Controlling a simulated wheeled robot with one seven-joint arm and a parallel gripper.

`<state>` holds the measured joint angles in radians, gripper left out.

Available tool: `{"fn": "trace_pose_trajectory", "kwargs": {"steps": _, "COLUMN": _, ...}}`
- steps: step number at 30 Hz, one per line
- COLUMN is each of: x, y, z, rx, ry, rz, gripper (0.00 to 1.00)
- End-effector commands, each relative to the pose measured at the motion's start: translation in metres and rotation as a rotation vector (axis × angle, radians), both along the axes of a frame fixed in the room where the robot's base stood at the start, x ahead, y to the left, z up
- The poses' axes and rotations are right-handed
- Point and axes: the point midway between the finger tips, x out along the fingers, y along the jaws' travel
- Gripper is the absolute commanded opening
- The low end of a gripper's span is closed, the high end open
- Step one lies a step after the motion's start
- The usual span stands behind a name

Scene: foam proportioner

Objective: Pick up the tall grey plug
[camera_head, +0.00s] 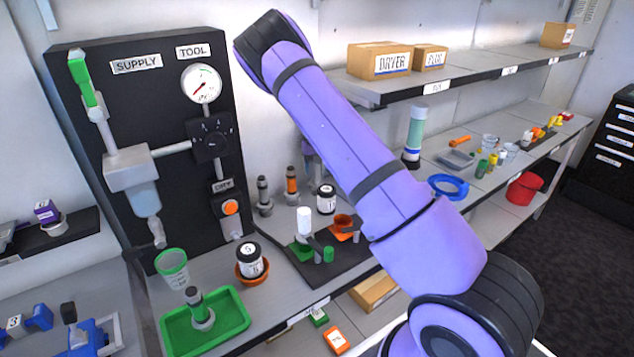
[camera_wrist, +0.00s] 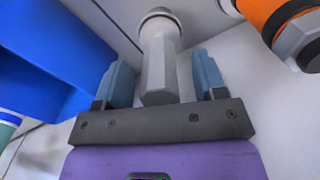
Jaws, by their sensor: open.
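The tall grey plug (camera_wrist: 159,65) shows in the wrist view, with a hexagonal near end and a wider pale round collar at its far end. My gripper (camera_wrist: 162,68) is open, its two blue fingers on either side of the plug. Gaps show between the plug and both fingers, so it is not gripped. A grey fitting (camera_head: 264,196) stands there left of an orange-banded fitting (camera_head: 291,184); I cannot tell if that grey one is the same plug.
In the wrist view an orange and grey fitting (camera_wrist: 290,25) stands close on the right, and a large blue block (camera_wrist: 50,60) fills the left. In the head view a dark mat (camera_head: 330,260) holds several small parts, beside a green tray (camera_head: 237,322).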

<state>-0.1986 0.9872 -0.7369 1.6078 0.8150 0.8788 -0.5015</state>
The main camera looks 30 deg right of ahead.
Motion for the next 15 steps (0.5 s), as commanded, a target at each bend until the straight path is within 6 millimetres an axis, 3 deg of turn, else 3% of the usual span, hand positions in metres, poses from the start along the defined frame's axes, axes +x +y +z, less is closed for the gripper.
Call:
{"fn": "trace_pose_trajectory", "kwargs": {"steps": 4, "x": 0.0, "y": 0.0, "z": -0.015, "rx": -0.001, "ry": 0.0, "rz": 0.0, "gripper": 0.64}}
{"fn": "trace_pose_trajectory", "kwargs": {"steps": 12, "x": 0.0, "y": 0.0, "z": -0.018, "rx": 0.001, "ry": -0.001, "rz": 0.0, "gripper": 0.64}}
{"fn": "trace_pose_trajectory", "kwargs": {"steps": 13, "x": 0.0, "y": 0.0, "z": -0.018, "rx": 0.001, "ry": -0.001, "rz": 0.0, "gripper": 0.62}}
{"fn": "trace_pose_trajectory", "kwargs": {"steps": 15, "x": 0.0, "y": 0.0, "z": -0.018, "rx": 0.001, "ry": -0.001, "rz": 0.0, "gripper": 0.46}}
